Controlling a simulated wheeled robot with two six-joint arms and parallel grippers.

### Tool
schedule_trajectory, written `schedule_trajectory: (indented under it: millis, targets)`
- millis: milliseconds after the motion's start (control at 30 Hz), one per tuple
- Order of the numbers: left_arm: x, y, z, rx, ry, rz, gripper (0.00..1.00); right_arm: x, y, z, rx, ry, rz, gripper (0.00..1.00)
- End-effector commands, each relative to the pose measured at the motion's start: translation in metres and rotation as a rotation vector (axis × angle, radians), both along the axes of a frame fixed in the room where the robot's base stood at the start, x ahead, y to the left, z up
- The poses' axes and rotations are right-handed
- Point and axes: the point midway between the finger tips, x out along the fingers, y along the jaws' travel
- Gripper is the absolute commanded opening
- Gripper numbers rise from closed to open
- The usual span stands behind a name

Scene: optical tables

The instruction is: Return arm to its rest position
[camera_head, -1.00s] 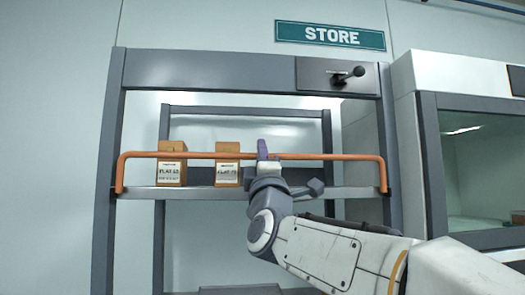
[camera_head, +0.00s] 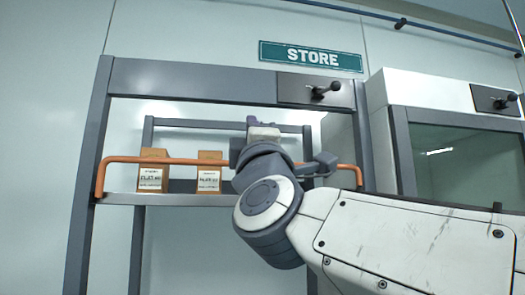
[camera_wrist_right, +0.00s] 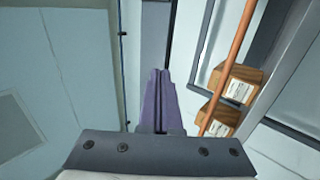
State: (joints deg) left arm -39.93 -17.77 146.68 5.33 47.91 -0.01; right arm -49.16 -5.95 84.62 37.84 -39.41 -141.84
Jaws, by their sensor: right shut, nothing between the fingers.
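My right arm comes in from the lower right in the head view. Its gripper (camera_head: 252,124) points away from me, in front of the store rack, and its fingers are mostly hidden behind the wrist. In the right wrist view the purple-grey fingers (camera_wrist_right: 160,98) are together with nothing between them. They are apart from the orange rail (camera_wrist_right: 226,72), which runs to their right. My left gripper is not in view.
The rack's shelf (camera_head: 130,198) holds two small labelled cardboard boxes, one at left (camera_head: 152,172) and one nearer the middle (camera_head: 209,174), behind the orange rail (camera_head: 120,160). A STORE sign (camera_head: 311,56) hangs above. A glass-fronted cabinet (camera_head: 465,165) stands at right.

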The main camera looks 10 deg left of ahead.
Motion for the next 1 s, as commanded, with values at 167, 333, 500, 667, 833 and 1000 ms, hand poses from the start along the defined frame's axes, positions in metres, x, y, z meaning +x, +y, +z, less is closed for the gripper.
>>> schedule_trajectory:
  millis: [167,333,500,667,833,1000]
  targets:
    - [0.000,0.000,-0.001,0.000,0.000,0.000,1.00,-0.004,-0.002,0.001,0.000,0.000,0.000,0.00]
    - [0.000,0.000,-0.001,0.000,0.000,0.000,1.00,-0.004,-0.002,0.001,0.000,0.000,0.000,0.00]
    - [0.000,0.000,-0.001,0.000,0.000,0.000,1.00,-0.004,-0.002,0.001,0.001,0.000,-0.001,0.00]
    - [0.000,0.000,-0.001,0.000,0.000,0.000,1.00,-0.001,0.000,-0.003,-0.002,0.009,0.006,0.00]
    - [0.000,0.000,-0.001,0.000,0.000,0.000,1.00,0.035,0.010,-0.056,-0.019,0.140,0.089,0.00]
    - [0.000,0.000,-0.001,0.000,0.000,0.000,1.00,0.091,0.004,-0.168,0.019,0.456,0.202,0.00]
